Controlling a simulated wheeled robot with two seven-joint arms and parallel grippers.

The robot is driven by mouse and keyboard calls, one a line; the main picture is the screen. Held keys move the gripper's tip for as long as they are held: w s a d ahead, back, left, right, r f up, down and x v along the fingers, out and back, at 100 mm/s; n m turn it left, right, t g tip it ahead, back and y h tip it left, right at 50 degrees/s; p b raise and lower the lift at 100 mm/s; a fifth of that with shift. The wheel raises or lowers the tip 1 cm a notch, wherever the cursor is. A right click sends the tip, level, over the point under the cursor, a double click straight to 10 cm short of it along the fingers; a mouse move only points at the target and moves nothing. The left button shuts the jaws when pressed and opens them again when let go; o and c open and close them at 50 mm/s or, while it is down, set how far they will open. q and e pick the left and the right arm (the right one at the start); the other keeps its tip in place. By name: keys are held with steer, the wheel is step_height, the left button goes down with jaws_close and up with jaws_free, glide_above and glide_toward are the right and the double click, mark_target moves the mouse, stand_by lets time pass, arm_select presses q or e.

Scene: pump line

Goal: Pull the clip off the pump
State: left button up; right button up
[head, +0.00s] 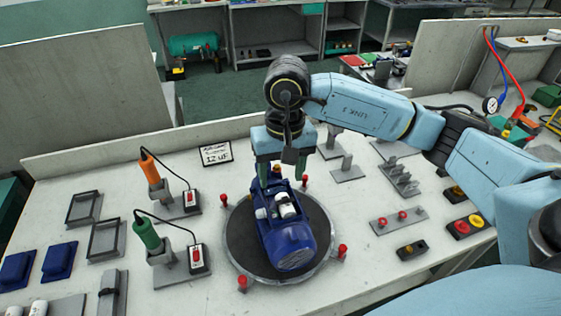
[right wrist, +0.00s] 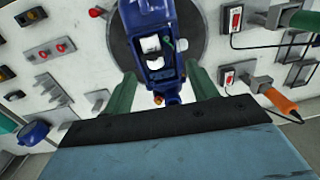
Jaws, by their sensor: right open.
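The blue pump (head: 288,240) lies on a dark round turntable (head: 238,238) with red pegs around its rim. White parts (head: 285,205) sit in an opening on the pump's top; they also show in the right wrist view (right wrist: 151,44). I cannot tell which part is the clip. My right gripper (head: 281,171) points down over the pump's far end, its green fingers apart. In the right wrist view the fingers (right wrist: 162,92) stand either side of the pump's narrow end, with an orange-brass fitting (right wrist: 173,98) between them, and hold nothing visible. My left gripper is not in view.
Orange (head: 150,170) and green (head: 146,234) handled tools stand in holders on the left, with cables to red switches. Grey trays and blue blocks lie further left. Grey fixtures (head: 399,217) and a red-and-yellow button box (head: 466,227) are on the right.

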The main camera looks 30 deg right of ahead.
mark_target(286, 198)
steer(key=shift+w+d+r+h, duration=0.1)
steer(key=shift+d+h, duration=0.2)
steer(key=shift+d, duration=0.3)
steer(key=shift+f+b, duration=0.85)
steer(key=shift+f, duration=1.15)
steer(key=shift+f+b, duration=0.55)
steer(key=shift+b, duration=0.15)
steer(key=shift+r, duration=0.1)
steer(key=shift+b, duration=0.35)
steer(key=shift+b, duration=0.3)
steer(key=shift+f, duration=0.25)
